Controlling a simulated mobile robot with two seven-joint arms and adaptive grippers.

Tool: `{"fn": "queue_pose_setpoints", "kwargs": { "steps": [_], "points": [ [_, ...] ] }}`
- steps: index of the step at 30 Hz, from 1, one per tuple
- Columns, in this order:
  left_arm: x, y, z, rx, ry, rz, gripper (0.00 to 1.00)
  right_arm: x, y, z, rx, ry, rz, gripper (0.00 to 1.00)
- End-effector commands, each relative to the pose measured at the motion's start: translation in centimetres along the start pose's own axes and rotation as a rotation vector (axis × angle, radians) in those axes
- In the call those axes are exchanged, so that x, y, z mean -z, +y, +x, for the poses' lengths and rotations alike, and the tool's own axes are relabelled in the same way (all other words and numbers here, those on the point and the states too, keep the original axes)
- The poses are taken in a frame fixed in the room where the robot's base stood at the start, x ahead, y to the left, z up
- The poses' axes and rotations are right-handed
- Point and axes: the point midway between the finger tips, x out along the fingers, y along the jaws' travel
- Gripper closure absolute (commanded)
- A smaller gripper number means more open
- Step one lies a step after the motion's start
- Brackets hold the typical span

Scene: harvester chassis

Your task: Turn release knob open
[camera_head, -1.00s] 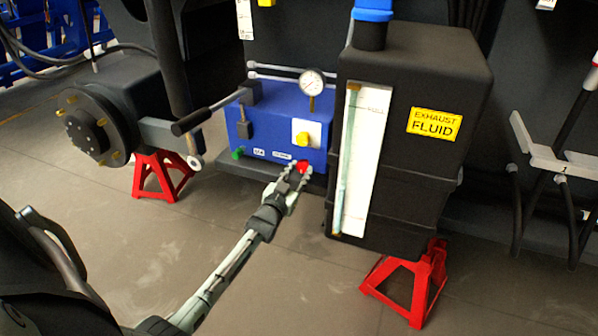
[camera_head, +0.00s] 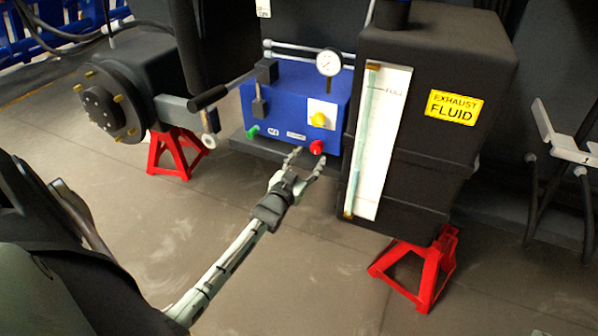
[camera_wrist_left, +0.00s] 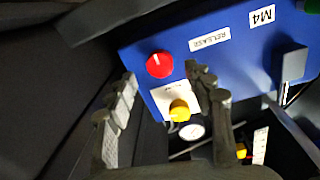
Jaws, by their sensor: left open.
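The red knob (camera_head: 317,147) is on the lower right front of the blue box (camera_head: 290,100). In the left wrist view the red knob (camera_wrist_left: 159,65) shows beside an upside-down RELEASE label (camera_wrist_left: 209,39). My left gripper (camera_head: 306,160) is open and empty, just in front of and slightly below the red knob. In the left wrist view its fingers lie on either side of the knob's line, with a gap around it and no visible contact. How far the knob is turned is not clear. My right gripper is not in view.
A yellow knob (camera_head: 318,119) and a gauge (camera_head: 329,62) are above the red knob. A green knob (camera_head: 253,132) is at the box's left, below a black-handled lever (camera_head: 208,97). The black exhaust fluid tank (camera_head: 440,60) stands close on the right.

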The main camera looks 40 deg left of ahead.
Motion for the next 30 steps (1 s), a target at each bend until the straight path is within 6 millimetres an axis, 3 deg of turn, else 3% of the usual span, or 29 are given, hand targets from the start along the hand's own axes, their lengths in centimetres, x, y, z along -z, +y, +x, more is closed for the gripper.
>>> {"fn": "queue_pose_setpoints", "kwargs": {
  "steps": [6, 12, 30],
  "points": [
    [-0.2, 0.0, -5.0, 0.000, -0.003, 0.000, 0.47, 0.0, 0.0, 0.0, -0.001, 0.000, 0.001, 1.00],
    [-0.1, 0.0, -7.8, -0.001, -0.001, 0.000, 0.47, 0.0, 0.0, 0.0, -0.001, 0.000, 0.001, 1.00],
    [0.0, 0.0, -8.6, 0.000, 0.000, 0.000, 0.47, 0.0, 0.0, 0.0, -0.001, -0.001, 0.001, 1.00]
  ]
}}
